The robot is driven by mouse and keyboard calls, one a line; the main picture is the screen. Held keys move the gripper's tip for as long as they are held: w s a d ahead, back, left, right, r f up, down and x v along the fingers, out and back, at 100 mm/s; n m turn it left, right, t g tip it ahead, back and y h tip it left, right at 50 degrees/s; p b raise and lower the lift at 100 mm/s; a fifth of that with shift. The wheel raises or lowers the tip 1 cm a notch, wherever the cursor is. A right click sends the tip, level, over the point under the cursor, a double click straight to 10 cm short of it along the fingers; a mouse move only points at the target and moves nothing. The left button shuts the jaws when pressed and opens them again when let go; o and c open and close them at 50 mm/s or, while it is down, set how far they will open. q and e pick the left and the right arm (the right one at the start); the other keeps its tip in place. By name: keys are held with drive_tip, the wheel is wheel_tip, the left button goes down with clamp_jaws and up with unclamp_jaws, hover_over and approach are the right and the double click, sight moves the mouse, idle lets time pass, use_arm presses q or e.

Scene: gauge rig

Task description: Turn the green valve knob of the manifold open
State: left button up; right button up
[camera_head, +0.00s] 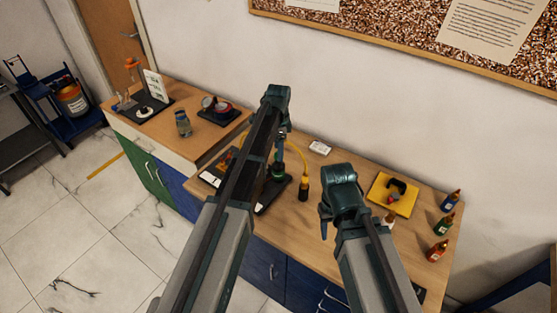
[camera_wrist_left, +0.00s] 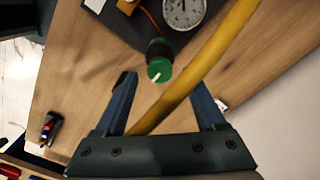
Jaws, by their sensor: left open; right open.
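The green valve knob (camera_wrist_left: 159,69), with a white pointer mark, sits on the manifold's dark base plate (camera_wrist_left: 105,22) in the left wrist view. A round white gauge (camera_wrist_left: 183,10) is beside it. In the head view the knob (camera_head: 278,170) is small, and my left arm covers much of the manifold. My left gripper (camera_wrist_left: 163,86) is open, its fingertips just short of the knob and not touching it. A yellow hose (camera_wrist_left: 208,65) crosses the view between the fingers. My right gripper (camera_head: 324,226) is open over the bench, largely hidden by its own arm.
A yellow tray (camera_head: 407,207) holds a dark controller-like object. Several small bottles (camera_head: 446,222) stand at the right edge. A white card (camera_head: 321,147) lies near the wall. A jar (camera_head: 183,123) stands on the left bench.

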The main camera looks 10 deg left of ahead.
use_arm(q)
drive_tip(key=shift+f+b, duration=0.5)
drive_tip(key=shift+f, duration=0.45)
clamp_jaws()
